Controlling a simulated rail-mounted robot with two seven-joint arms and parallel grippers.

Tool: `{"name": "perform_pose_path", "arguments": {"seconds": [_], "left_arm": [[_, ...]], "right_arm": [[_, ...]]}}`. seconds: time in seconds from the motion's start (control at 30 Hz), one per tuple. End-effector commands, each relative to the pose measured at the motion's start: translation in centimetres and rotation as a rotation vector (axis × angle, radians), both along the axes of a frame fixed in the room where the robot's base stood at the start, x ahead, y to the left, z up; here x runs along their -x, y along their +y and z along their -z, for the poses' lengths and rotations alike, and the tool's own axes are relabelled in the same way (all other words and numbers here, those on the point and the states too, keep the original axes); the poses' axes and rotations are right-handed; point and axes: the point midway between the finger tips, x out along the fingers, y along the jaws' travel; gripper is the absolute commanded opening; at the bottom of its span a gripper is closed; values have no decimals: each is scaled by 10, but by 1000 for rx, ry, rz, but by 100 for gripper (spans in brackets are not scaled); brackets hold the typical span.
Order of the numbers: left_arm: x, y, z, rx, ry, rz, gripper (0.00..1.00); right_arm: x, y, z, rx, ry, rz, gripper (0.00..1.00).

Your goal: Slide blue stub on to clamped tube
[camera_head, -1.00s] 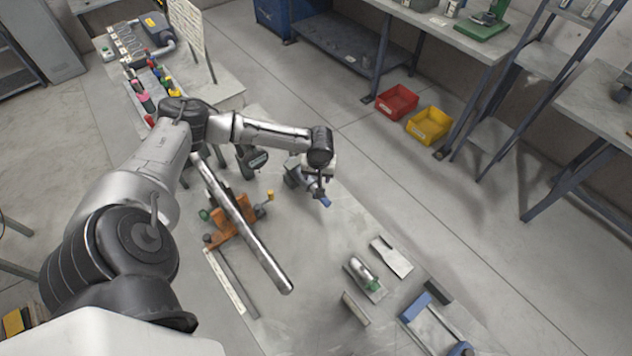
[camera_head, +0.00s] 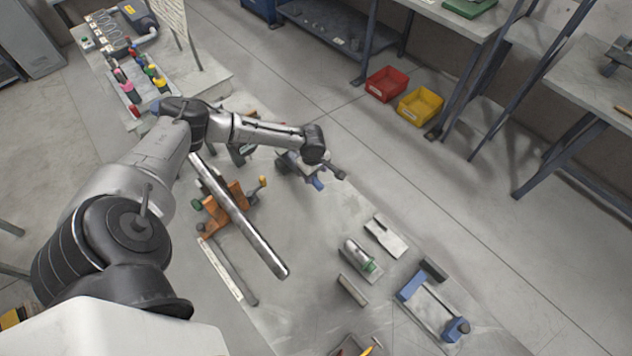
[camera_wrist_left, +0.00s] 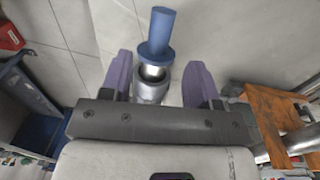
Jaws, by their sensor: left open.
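The blue stub (camera_wrist_left: 157,35) has a wide blue collar and a bright metal section that enters a grey round metal part (camera_wrist_left: 150,88). In the head view it is a small blue piece (camera_head: 318,184) below the end of my left arm. My left gripper (camera_wrist_left: 160,64) is open, with one purple finger on each side of the stub and visible gaps. The long metal tube (camera_head: 240,218) lies slanted across an orange clamp (camera_head: 222,208), left of the stub. The clamp also shows at the right of the left wrist view (camera_wrist_left: 275,105). My right gripper is out of view.
A metal piece with a green part (camera_head: 360,256), a flat plate (camera_head: 386,236) and a blue-ended frame (camera_head: 430,308) lie on the bench. A tool rack (camera_head: 140,85) stands at the far left. Red (camera_head: 386,84) and yellow (camera_head: 420,104) bins sit on the floor.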

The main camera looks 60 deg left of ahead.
Motion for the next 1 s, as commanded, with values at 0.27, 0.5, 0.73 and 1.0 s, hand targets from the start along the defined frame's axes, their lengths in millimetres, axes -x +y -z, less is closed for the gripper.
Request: {"name": "perform_pose_path", "arguments": {"seconds": [0.27,0.5,0.73,1.0], "left_arm": [[-4,0,46,-1,0,0,55],[-5,1,67,-1,0,1,55],[-6,1,74,-1,-1,2,55],[-6,1,74,-1,-1,2,54]], "right_arm": [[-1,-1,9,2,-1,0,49],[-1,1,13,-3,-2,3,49],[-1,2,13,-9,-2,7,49],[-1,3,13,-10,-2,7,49]]}}
